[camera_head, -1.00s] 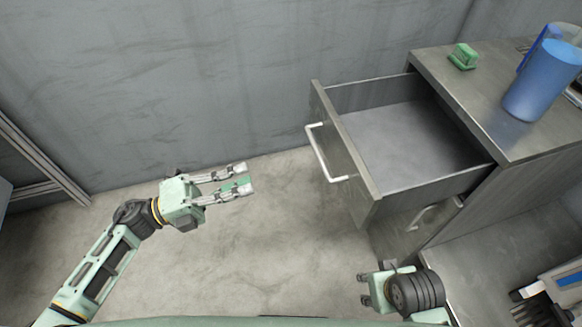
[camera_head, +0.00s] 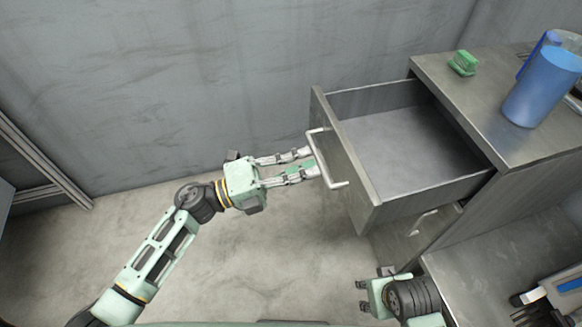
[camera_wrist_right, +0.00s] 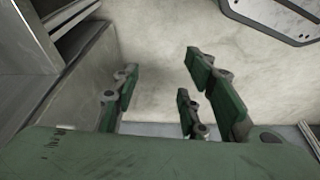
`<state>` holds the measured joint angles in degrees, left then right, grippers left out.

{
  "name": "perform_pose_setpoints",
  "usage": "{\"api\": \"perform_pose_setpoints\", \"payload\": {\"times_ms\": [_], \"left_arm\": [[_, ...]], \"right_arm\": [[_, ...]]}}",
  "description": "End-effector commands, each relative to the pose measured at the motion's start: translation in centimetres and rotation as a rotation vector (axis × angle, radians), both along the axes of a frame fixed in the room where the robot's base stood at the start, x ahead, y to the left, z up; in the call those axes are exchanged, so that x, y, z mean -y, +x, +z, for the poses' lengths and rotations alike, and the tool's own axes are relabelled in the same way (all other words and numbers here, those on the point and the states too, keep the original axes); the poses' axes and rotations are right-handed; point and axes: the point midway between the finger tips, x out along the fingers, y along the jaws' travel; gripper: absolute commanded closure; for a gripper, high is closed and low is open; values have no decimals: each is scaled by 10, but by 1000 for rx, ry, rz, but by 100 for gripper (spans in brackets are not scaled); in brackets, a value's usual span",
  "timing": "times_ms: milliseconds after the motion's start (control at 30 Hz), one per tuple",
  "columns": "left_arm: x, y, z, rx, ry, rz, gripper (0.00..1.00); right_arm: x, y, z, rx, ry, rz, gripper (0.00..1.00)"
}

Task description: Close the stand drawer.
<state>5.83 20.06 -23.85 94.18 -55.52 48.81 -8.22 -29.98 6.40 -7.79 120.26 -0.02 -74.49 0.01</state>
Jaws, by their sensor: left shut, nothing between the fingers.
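The stand drawer (camera_head: 345,160) is pulled well out of the metal stand (camera_head: 480,110), and its inside is empty. A pale bar handle (camera_head: 328,160) is on its front. My left gripper (camera_head: 313,162) is shut and empty, with its fingertips at the handle; I cannot tell whether they touch it. My right gripper (camera_head: 361,296) is low in the head view, below the drawer and in front of the stand. Its fingers are apart and empty in the right wrist view (camera_wrist_right: 165,95).
On the stand top are a green object (camera_head: 463,63) and a blue pitcher (camera_head: 541,86). A second, lower drawer handle (camera_head: 424,221) shows under the open drawer. A blue-and-white item (camera_head: 560,290) lies at lower right. The floor (camera_head: 230,285) left of the stand is clear.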

Motion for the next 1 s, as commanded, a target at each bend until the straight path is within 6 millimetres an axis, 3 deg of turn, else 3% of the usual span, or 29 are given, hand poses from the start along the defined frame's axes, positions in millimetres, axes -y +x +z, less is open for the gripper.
{"api": "perform_pose_setpoints", "payload": {"times_ms": [367, 567, 767, 1000], "left_arm": [[2, 0, 0, -1, -1, 0, 100], [19, 6, 1, 1, -4, -3, 100], [66, 21, 2, 3, -5, -3, 100], [144, 46, -1, 4, -3, -4, 100]], "right_arm": [[0, 0, -1, -1, 1, 0, 60], [0, 0, -1, -1, 1, 0, 60], [0, -1, -1, -5, 0, 0, 60], [1, -4, 47, 30, 2, -2, 60]]}}
